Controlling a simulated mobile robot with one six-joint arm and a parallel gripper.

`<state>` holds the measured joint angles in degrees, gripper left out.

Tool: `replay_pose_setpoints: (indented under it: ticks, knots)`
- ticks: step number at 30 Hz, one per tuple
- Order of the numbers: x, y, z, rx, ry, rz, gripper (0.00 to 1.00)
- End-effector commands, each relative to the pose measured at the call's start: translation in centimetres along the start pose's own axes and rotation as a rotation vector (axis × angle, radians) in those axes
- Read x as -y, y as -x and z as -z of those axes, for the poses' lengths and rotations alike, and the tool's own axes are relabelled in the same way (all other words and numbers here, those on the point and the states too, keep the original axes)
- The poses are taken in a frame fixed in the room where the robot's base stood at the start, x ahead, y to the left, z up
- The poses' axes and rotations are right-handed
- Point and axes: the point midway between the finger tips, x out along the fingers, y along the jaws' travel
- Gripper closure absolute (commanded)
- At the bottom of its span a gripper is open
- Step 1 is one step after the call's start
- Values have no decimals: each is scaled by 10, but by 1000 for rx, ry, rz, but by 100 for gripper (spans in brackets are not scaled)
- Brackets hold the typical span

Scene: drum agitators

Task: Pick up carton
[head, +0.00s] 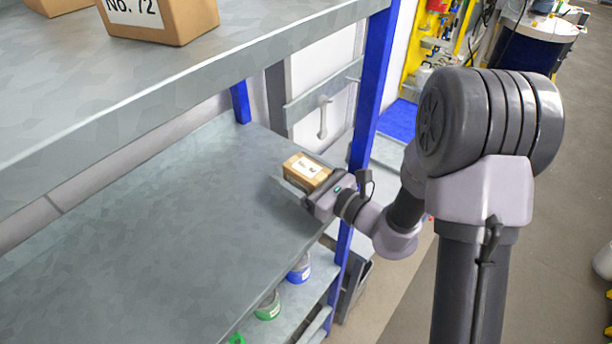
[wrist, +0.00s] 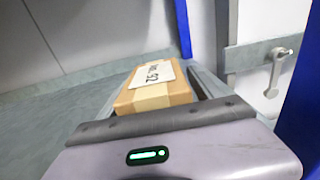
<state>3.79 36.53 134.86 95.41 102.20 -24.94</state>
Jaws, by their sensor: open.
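A small brown carton (head: 306,170) with a white label sits on the middle grey shelf (head: 170,230), near its right end. In the wrist view the carton (wrist: 152,92) shows lighter tape and a label whose number looks like 92. My gripper (head: 300,182) is at the carton. In the wrist view its fingers lie on either side of the carton, with a narrow gap visible on the right side. The jaws are open around it. The carton's near lower part is hidden behind the gripper body.
A blue upright post (head: 372,90) stands just right of the carton. The upper shelf (head: 250,60) overhangs at the left and carries a larger carton (head: 160,18) labelled No. 72. Green (head: 268,306) and blue (head: 299,270) containers stand on the shelf below. The middle shelf is otherwise clear.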

Motion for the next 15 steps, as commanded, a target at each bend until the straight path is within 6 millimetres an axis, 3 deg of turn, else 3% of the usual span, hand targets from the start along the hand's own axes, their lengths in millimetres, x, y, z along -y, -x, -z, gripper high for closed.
replay_pose_setpoints:
  ticks: [4, 15]
  knots:
    - [0, 0, 1, 0, 0, 1, 25]
    - [0, 1, 1, 0, 0, 0, 97]
